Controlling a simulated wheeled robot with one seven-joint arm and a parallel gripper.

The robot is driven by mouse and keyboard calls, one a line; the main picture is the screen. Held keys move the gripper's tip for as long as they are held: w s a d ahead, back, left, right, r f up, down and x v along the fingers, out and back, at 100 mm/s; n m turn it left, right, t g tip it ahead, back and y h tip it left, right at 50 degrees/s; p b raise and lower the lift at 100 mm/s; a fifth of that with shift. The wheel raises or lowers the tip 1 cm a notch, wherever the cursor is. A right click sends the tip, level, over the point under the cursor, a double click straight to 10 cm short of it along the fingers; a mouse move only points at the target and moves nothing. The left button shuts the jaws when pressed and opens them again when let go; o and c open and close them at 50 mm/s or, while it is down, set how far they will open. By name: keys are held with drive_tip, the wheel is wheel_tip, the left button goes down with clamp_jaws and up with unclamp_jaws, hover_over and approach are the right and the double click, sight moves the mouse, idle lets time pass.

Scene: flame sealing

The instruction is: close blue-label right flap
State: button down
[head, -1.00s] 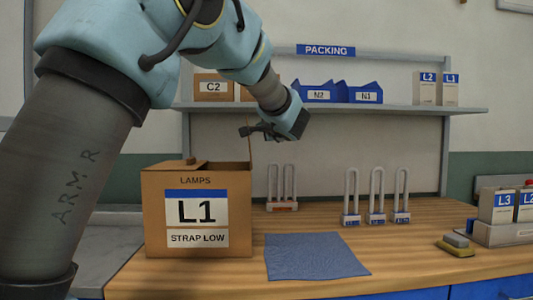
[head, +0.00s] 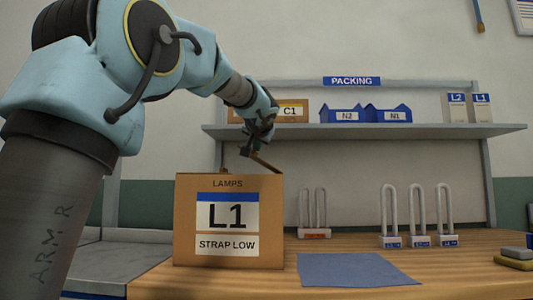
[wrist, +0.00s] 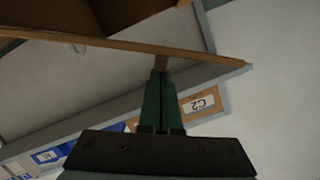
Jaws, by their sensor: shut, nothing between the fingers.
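The cardboard box (head: 229,255) with the blue-banded L1 label stands on the wooden bench in the head view. Its right flap (head: 265,163) is raised from the right edge and slants up and left over the box. My gripper (head: 246,151) is shut and empty, just above the box beside the flap's upper end. In the wrist view, the shut green fingers (wrist: 160,76) point at a long cardboard edge (wrist: 110,45), which looks like the flap. I cannot tell if they touch it. Part of the box's dark inside (wrist: 125,12) shows beyond. The other flaps are mostly hidden.
A blue cloth (head: 355,270) lies right of the box. Several U-shaped shackles (head: 418,215) stand behind it. A shelf (head: 400,130) with bins and cartons spans the back, close behind my gripper in the picture. Bench room is free at the front right.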

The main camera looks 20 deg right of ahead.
drive_tip(key=a+f+n+b, duration=0.1)
drive_tip(key=f, duration=0.1)
drive_tip(key=w+a+f+n+h+b, duration=0.1)
drive_tip(key=n+b, duration=0.1)
drive_tip(key=shift+w+a+f+g, duration=0.15)
drive_tip(key=shift+a+f+g, duration=0.15)
drive_tip(key=shift+f+g, duration=0.1)
drive_tip(key=shift+w+a+f+b, duration=0.15)
drive_tip(key=shift+a+f+b, duration=0.15)
drive_tip(key=shift+f+b, duration=0.5)
drive_tip(key=shift+r, duration=0.1)
wheel_tip(320, 180, up, 5)
drive_tip(key=p, duration=0.4)
drive_tip(key=shift+p, duration=0.3)
drive_tip(key=b+v, duration=0.2)
drive_tip(key=v, duration=0.7)
drive_tip(key=shift+s+a+f+b, duration=0.3)
drive_tip(key=shift+s+a+f, duration=0.05)
drive_tip(key=shift+s+a, duration=0.05)
